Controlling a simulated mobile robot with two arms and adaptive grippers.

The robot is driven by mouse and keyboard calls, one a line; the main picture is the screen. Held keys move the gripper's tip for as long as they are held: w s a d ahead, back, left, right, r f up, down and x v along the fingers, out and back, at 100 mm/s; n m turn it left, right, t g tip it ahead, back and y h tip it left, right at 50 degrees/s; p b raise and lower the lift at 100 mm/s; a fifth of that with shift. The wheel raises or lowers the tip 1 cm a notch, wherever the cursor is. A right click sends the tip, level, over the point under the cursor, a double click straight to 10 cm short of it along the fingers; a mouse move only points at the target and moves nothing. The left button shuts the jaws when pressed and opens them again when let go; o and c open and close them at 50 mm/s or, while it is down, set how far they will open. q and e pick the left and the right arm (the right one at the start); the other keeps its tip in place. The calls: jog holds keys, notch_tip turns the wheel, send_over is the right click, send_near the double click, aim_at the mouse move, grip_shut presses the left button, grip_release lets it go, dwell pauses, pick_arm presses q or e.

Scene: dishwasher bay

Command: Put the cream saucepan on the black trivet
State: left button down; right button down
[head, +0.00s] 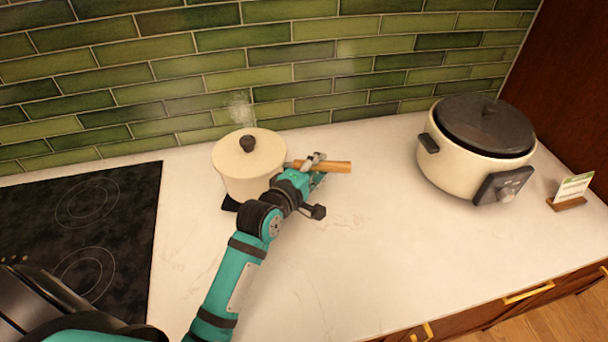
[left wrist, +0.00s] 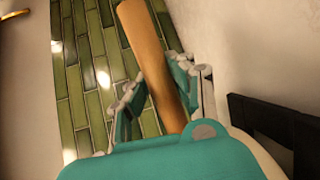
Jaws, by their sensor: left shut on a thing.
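The cream saucepan (head: 240,182), with a dark lid knob and a wooden handle (head: 338,167), is at the back of the counter, right of the hob. My left gripper (head: 314,167) is shut on the handle, which also shows between its fingers in the left wrist view (left wrist: 140,38). The black trivet (head: 230,204) shows only as a dark edge at the pan's lower left; its black bars appear in the left wrist view (left wrist: 262,118). The pan hides most of the trivet in the head view. I cannot tell whether they touch. My right gripper is not in view.
A black hob (head: 120,215) lies to the left. A cream slow cooker (head: 455,168) with a dark lid stands at the right, beside a small card on a wooden stand (head: 570,190). Green tiles (head: 340,70) line the back. The white counter (head: 370,250) is clear in front.

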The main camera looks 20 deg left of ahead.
pick_arm(q)
jog(key=shift+w+f+p, duration=0.25)
jog(key=shift+w+f, duration=0.2)
jog(key=shift+f, duration=0.4)
jog(key=shift+w+f+p, duration=0.25)
jog(key=shift+w+f, duration=0.2)
jog(key=shift+f, duration=0.35)
jog(key=c, duration=1.5)
grip_release()
jog(key=shift+d+f, duration=0.1)
jog(key=shift+f, duration=0.15)
jog(key=shift+c, duration=0.2)
jog(key=o, duration=0.4)
jog(key=shift+s+r, duration=0.1)
